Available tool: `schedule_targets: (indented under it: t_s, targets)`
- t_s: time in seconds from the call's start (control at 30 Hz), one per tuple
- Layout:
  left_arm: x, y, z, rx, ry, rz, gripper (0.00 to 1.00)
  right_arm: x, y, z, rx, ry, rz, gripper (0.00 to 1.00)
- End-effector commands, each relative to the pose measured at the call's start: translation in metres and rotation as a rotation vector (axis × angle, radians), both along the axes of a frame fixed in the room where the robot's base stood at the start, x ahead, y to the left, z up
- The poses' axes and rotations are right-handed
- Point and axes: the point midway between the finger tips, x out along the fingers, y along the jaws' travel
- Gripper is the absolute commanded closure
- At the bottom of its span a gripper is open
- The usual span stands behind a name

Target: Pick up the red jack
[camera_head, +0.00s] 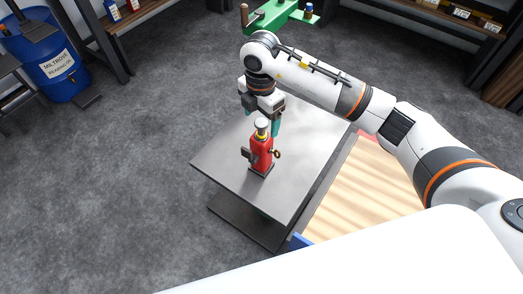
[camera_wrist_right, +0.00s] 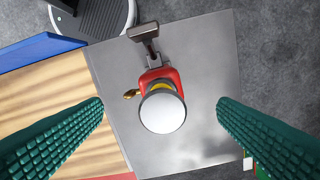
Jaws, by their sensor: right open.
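The red jack (camera_head: 261,152) stands upright on a grey metal table (camera_head: 222,159). It has a pale round top and a brass-coloured fitting on its side. My right gripper (camera_head: 263,117) is above and just behind the jack in the head view, pointing down. In the right wrist view the red jack (camera_wrist_right: 158,76) is seen from above, its round white top between the two green ribbed fingers. The right gripper (camera_wrist_right: 160,118) is open, with clear space between each finger and the jack. My left gripper is not in view.
A wooden board surface (camera_head: 365,190) adjoins the table on the right, with a blue edge (camera_head: 300,241) at its near end. A green object (camera_head: 283,16) stands behind my right arm. A blue barrel (camera_head: 48,58) is far left. The table around the jack is bare.

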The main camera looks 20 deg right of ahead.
Motion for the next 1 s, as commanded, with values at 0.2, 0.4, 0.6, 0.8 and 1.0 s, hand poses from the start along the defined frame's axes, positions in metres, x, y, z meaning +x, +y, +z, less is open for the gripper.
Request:
schedule_targets:
  t_s: [0.2, 0.4, 0.6, 0.8, 1.0]
  targets:
    - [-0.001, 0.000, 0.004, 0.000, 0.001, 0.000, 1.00, 0.000, 0.000, -0.018, 0.002, 0.000, 0.000, 0.18]
    - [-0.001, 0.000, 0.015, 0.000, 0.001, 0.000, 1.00, 0.002, -0.002, -0.044, 0.002, 0.005, 0.000, 0.18]
    - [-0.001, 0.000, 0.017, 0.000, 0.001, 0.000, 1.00, 0.003, -0.002, -0.067, 0.004, 0.002, 0.002, 0.18]
    - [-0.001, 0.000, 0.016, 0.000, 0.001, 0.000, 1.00, 0.003, -0.003, -0.069, 0.004, -0.001, 0.002, 0.18]
    - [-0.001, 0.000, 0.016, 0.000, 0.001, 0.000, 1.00, 0.003, -0.002, -0.068, 0.004, 0.000, 0.002, 0.43]
